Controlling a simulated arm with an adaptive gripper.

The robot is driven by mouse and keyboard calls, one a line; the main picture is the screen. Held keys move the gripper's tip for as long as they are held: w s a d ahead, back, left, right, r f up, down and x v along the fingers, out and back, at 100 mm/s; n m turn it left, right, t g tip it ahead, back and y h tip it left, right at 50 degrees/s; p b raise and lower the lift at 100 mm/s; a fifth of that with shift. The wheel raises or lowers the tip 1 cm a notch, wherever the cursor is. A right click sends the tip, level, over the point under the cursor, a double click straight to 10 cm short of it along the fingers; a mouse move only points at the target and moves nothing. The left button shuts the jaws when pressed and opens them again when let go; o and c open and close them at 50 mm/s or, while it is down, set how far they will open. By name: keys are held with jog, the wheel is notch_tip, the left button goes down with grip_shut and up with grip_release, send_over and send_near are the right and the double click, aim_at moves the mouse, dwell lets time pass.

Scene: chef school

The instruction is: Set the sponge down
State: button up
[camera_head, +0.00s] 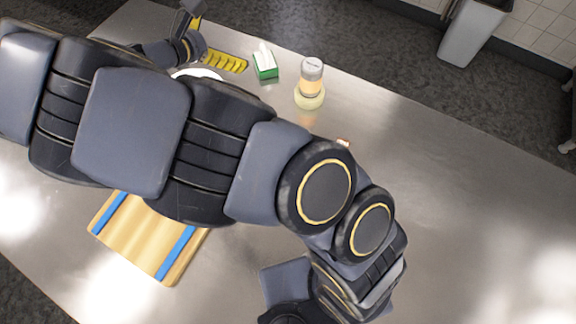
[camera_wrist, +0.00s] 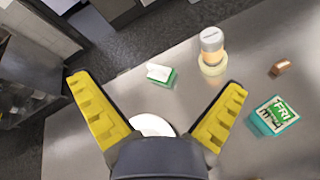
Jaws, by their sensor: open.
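My gripper (camera_head: 211,42) is at the upper left of the head view, over the far edge of the steel table. In the wrist view my gripper (camera_wrist: 155,86) has its two yellow fingers spread wide, with nothing held between them. A small green and white block (camera_head: 265,62) lies on the table just right of the fingers; it also shows beyond them in the wrist view (camera_wrist: 161,74). It may be the sponge, but I cannot tell for sure. No other thing clearly looks like a sponge. My arm hides much of the table in the head view.
A white round dish (camera_wrist: 152,125) is partly hidden behind my gripper. An orange-and-grey jar (camera_head: 311,77) stands on a pale yellow ring. A green labelled box (camera_wrist: 275,115) and a brown piece (camera_wrist: 281,67) lie to the right. A cutting board (camera_head: 150,235) lies near; the table's right is clear.

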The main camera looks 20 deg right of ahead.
jog(key=s+d+r+m+g+y, duration=0.1)
jog(key=s+d+r+m+g, duration=0.1)
jog(key=s+d+m+g, duration=0.35)
jog(key=s+d+r+m+g+y, duration=0.2)
jog(key=s+d+r+m+g, duration=0.1)
jog(key=s+d+m, duration=0.55)
jog(key=s+a+m+y, duration=0.2)
jog(key=s+a+y, duration=0.1)
jog(key=s, duration=0.6)
jog(key=s+a+m+g+y, duration=0.1)
jog(key=s+a+m+y, duration=0.2)
jog(key=s, duration=0.6)
jog(key=shift+s+a+f+y, duration=0.3)
jog(key=shift+a+f+y, duration=0.05)
jog(key=shift+y, duration=0.75)
